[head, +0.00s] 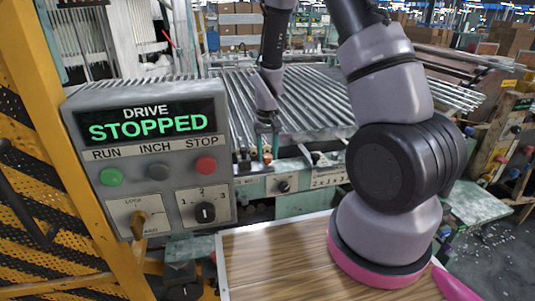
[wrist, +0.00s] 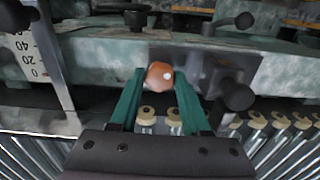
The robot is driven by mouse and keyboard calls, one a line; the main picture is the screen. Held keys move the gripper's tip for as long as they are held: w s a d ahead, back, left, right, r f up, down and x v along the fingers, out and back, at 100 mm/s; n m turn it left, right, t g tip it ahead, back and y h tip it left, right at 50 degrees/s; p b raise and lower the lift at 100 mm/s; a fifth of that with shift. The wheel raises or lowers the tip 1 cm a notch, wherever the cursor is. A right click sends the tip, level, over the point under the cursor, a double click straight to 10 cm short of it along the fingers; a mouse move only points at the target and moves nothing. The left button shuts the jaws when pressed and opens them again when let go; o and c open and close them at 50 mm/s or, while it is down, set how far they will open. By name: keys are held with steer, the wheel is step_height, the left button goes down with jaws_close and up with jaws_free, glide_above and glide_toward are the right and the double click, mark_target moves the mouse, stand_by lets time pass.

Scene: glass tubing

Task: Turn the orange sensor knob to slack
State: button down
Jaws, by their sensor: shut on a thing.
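The orange sensor knob (wrist: 154,78) is a rounded knob on the green metal frame, seen at the upper middle of the wrist view. My gripper (wrist: 160,80) has a teal finger on each side of it and is shut on it. In the head view my gripper (head: 267,150) reaches down at the near end of the tubing bed, left of my large arm links. A small orange spot, apparently the knob (head: 267,157), shows between its fingers there. I cannot read any slack marking or the knob's setting.
A grey control box (head: 150,155) at left reads DRIVE STOPPED. Rows of glass tubes (head: 315,100) lie behind the knob. A black handle (wrist: 238,95) sits close to the right of my fingers, and a scale plate (wrist: 28,52) stands left. A wooden board (head: 270,265) lies in front.

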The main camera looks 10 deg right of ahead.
steer(key=shift+n, duration=0.6)
steer(key=shift+c, duration=1.8)
jaws_free()
step_height(320, 180, up, 11)
steer(key=shift+f, duration=0.1)
step_height(320, 180, up, 16)
steer(key=m+t+y, duration=0.1)
steer(key=m+t, duration=0.2)
glide_above(268, 155)
steer(key=s+d, duration=0.3)
steer(key=s, duration=0.4)
steer(key=s+d+r+m+t+y, duration=0.1)
steer(key=s+r+t, duration=0.3)
steer(key=s+r, duration=0.5)
steer(key=s+d+m, duration=0.1)
steer(key=s, duration=0.2)
steer(key=shift+d+r, duration=0.25)
steer(key=shift+r, duration=0.15)
